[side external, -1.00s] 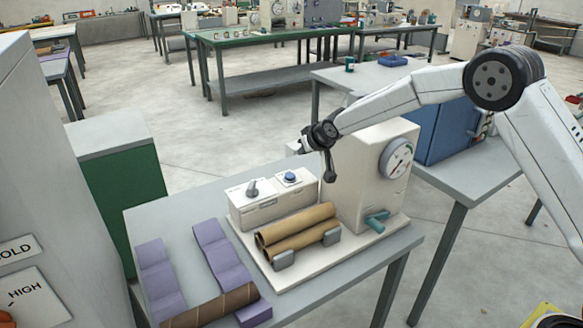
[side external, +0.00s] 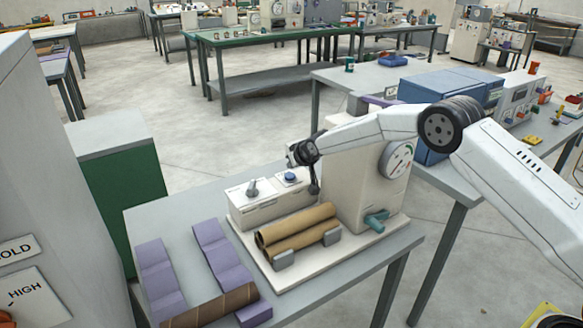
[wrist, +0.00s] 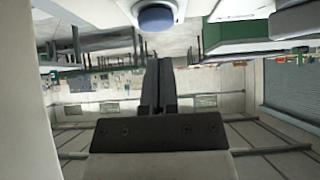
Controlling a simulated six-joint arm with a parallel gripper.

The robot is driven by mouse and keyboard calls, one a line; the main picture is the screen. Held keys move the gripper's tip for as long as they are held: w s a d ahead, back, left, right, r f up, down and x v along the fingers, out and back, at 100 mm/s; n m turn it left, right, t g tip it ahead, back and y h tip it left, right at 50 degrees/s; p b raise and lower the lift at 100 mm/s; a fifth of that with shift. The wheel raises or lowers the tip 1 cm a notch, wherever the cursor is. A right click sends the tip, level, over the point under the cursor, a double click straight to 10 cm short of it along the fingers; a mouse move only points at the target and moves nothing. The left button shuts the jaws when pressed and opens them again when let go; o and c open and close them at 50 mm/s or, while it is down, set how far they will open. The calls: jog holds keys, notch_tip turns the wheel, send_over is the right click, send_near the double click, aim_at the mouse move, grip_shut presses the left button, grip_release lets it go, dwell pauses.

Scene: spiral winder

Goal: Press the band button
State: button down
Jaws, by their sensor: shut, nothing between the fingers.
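The band button looks to be the blue round button (side external: 290,177) on top of a white control box (side external: 268,206), beside a grey lever switch (side external: 252,188). The button also shows in the wrist view (wrist: 155,18), at the top edge beyond my fingertips. My gripper (side external: 314,188) points down close to the right of the button, at the box's right end. In the wrist view my gripper (wrist: 158,62) has its dark fingers together with nothing between them. I see no clear contact between fingertips and button.
The white winder housing (side external: 352,195) with a gauge (side external: 397,160) and a teal handle (side external: 376,218) stands just right of the gripper. Cardboard tubes (side external: 298,232) lie in front of the box. Purple blocks (side external: 220,255) and a brown tube (side external: 212,304) lie front left.

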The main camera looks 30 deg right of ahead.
aim_at(293, 178)
jog(key=shift+f, duration=1.15)
jog(key=shift+f, duration=0.55)
jog(key=shift+s+f, duration=0.15)
jog(key=shift+f, duration=0.5)
jog(key=r, duration=0.5)
jog(key=shift+w, duration=0.3)
jog(key=v, duration=1)
jog(key=shift+r, duration=0.15)
